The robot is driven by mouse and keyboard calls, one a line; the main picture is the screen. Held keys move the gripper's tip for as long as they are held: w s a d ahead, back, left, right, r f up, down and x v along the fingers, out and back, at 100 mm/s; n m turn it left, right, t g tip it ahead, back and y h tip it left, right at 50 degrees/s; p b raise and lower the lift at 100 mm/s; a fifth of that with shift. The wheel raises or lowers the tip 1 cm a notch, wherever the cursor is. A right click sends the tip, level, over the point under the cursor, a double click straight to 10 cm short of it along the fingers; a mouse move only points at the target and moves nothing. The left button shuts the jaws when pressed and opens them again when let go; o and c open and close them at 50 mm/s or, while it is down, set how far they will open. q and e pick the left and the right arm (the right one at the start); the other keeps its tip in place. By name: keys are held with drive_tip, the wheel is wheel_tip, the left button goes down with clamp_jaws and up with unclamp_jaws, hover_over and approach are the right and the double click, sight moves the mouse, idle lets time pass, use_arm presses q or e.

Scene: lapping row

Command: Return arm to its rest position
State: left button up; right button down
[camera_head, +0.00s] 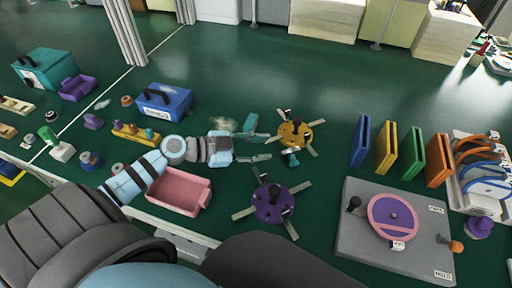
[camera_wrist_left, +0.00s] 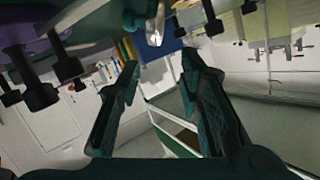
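My left gripper (camera_head: 262,142) is out over the green bench, its arm coming in from the left past the pink bin. Its two fingers are spread apart with nothing held between them. The fingers point right, towards the yellow round piece with grey arms (camera_head: 295,133). The purple round piece with grey arms (camera_head: 273,203) lies below and to the right of the gripper. In the left wrist view the open gripper (camera_wrist_left: 161,66) shows both fingers apart and empty. My right gripper is not in view.
The pink bin (camera_head: 178,192) stands close beside my left forearm. A blue box (camera_head: 164,103) is behind the arm. A grey plate with a purple disc (camera_head: 345,240) and upright coloured panels (camera_head: 387,148) stand to the right. The bench behind the gripper is mostly clear.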

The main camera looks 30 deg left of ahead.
use_arm(q)
drive_tip(key=shift+s+a+r, duration=0.15)
drive_tip(key=shift+s+a, duration=0.15)
drive_tip(key=shift+s, duration=0.05)
drive_tip(key=shift+r, duration=0.1)
